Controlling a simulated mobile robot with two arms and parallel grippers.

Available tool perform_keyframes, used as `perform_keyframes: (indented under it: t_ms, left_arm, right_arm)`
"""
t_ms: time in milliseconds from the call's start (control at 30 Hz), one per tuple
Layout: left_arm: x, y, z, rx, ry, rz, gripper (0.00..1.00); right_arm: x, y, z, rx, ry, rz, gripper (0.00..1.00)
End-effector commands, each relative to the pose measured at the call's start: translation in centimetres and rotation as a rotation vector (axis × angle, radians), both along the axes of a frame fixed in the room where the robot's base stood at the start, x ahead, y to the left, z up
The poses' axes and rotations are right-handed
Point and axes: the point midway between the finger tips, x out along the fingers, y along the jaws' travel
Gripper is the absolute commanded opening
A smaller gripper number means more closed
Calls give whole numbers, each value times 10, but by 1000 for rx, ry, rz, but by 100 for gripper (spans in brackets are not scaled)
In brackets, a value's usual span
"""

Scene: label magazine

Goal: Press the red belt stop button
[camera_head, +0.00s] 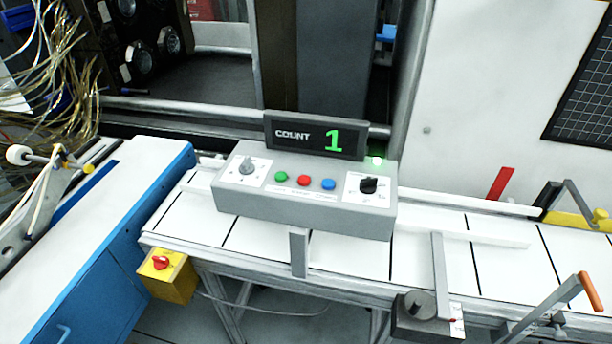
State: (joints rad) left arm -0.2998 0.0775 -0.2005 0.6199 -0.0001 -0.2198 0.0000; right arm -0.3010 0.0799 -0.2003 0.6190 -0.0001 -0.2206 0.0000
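A grey control box (300,215) stands over the white belt in the middle of the view. On its sloped top sit a green button (281,176), a red button (304,181) and a blue button (328,184) in a row. The red one is in the middle, and nothing covers it. The small print below the buttons is too small to read. Another red control (160,262) sits on a yellow box (172,281) at the belt's left front corner. Neither of my grippers is in view.
A grey knob (247,166) and a black knob (368,185) flank the buttons. An orange-handled lever (590,291) sticks up at front right. A blue-edged table (110,225) stands left.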

Motion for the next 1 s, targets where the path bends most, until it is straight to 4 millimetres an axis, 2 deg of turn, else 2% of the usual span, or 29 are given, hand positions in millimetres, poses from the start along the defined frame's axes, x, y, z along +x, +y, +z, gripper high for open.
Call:
perform_keyframes:
  t_ms: [200, 300, 333, 1000]
  left_arm:
    - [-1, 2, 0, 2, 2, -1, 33]
    - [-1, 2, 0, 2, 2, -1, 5]
    - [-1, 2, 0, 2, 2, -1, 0]
    - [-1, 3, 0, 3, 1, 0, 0]
  right_arm:
    - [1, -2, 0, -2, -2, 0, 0]
    - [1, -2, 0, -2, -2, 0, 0]
    - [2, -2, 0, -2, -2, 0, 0]
    - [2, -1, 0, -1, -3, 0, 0]
